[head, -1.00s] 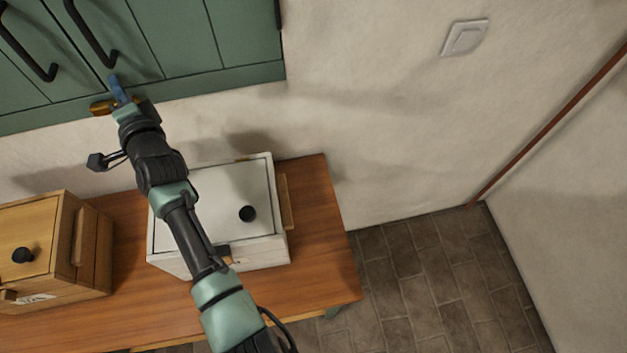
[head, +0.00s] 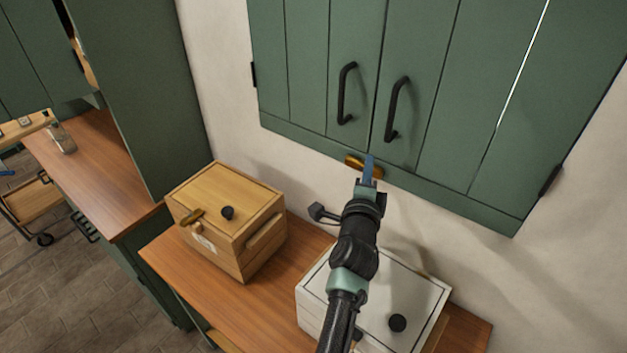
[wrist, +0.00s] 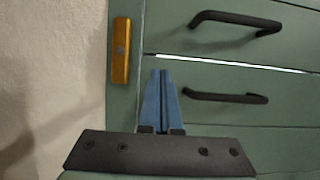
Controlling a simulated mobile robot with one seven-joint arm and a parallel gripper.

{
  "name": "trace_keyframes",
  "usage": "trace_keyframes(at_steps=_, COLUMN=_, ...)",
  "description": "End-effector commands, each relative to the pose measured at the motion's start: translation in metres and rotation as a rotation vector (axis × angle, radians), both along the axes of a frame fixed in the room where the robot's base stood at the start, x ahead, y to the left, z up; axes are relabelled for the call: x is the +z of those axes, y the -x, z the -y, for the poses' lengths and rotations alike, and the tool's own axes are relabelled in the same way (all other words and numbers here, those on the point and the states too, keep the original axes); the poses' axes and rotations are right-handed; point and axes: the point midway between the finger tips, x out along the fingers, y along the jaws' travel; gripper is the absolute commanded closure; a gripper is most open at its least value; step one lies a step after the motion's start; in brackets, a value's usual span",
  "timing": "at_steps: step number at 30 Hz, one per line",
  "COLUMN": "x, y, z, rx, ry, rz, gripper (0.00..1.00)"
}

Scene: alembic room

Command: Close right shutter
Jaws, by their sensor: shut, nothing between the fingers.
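The right shutter (head: 450,110) is a green plank panel with a black bar handle (head: 397,110). It hangs beside the left shutter (head: 310,70) and looks about level with it. Both handles show in the wrist view, the right shutter's being the lower one (wrist: 225,97), with a thin bright seam between the panels. My gripper (head: 369,160) is shut and empty at the bottom of the shutters, near the seam. Its blue fingers (wrist: 162,76) lie over the right shutter's lower part in the wrist view; I cannot tell if they touch it. A brass latch (wrist: 121,50) is beside them on the bottom rail.
A wooden box (head: 220,215) and a white box (head: 425,290) stand on the wooden counter (head: 260,300) below. A tall green cabinet side (head: 130,80) rises at the left. The wall right of the shutters (head: 590,200) is clear.

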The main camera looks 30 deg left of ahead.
Motion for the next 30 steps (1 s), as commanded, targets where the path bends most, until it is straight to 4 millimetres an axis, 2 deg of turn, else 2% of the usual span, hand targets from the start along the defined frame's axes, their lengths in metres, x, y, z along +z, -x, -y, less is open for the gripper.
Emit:
trace_keyframes(at_steps=1, x=0.004, y=0.007, z=-0.013, rx=0.012, ry=0.000, rz=-0.002, gripper=1.00)
trace_keyframes(at_steps=15, x=0.001, y=0.046, z=-0.058, rx=0.015, ry=0.001, rz=-0.007, gripper=1.00)
trace_keyframes(at_steps=21, x=0.000, y=0.058, z=-0.072, rx=0.014, ry=0.001, rz=-0.006, gripper=1.00)
trace_keyframes(at_steps=30, x=-0.002, y=0.064, z=-0.077, rx=0.011, ry=0.003, rz=-0.006, gripper=1.00)
